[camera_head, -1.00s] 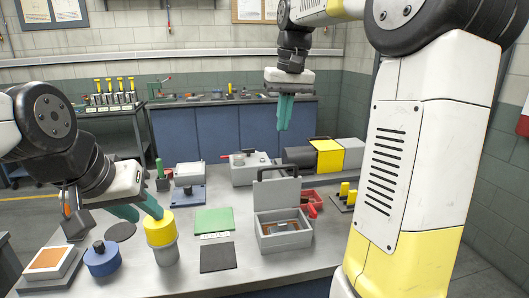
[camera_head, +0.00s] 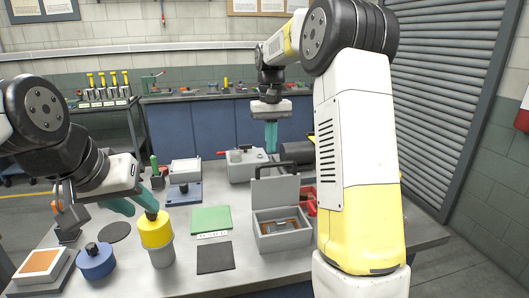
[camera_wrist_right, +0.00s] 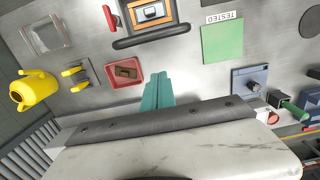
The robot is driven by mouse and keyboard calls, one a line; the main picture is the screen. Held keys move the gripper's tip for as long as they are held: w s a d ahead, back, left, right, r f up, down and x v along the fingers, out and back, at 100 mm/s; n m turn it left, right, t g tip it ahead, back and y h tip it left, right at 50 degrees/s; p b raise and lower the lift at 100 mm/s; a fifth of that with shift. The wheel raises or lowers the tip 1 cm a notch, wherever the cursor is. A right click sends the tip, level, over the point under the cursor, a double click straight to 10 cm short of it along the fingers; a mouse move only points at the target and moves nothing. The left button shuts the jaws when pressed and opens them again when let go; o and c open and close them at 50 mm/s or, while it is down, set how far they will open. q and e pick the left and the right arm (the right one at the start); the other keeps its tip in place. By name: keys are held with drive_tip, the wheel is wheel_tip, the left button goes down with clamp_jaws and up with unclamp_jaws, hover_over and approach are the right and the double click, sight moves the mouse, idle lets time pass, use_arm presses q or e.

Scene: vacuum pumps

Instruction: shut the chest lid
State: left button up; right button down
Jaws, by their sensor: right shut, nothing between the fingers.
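The grey chest (camera_head: 285,240) stands on the table with its lid (camera_head: 276,192) raised at the back and a dark handle along the lid's top edge. An orange-brown item lies inside. The wrist view shows the handle (camera_wrist_right: 152,36) and part of the open chest. My right gripper (camera_head: 271,151) is shut and empty, pointing down behind and above the raised lid; its teal fingers (camera_wrist_right: 157,76) look apart from the handle. My left gripper (camera_head: 142,203) is beside the top of a yellow-capped grey cylinder (camera_head: 157,236), its teal fingers spread.
A green plate (camera_head: 211,219) and a dark mat (camera_head: 214,258) lie left of the chest. A yellow can (camera_wrist_right: 36,90) shows in the wrist view.

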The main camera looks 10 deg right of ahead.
drive_tip(key=shift+s+d+f, duration=0.1)
drive_tip(key=shift+s+f, duration=0.15)
drive_tip(key=shift+s, duration=0.75)
drive_tip(key=shift+s+f, duration=0.2)
drive_tip(key=shift+s, duration=0.8)
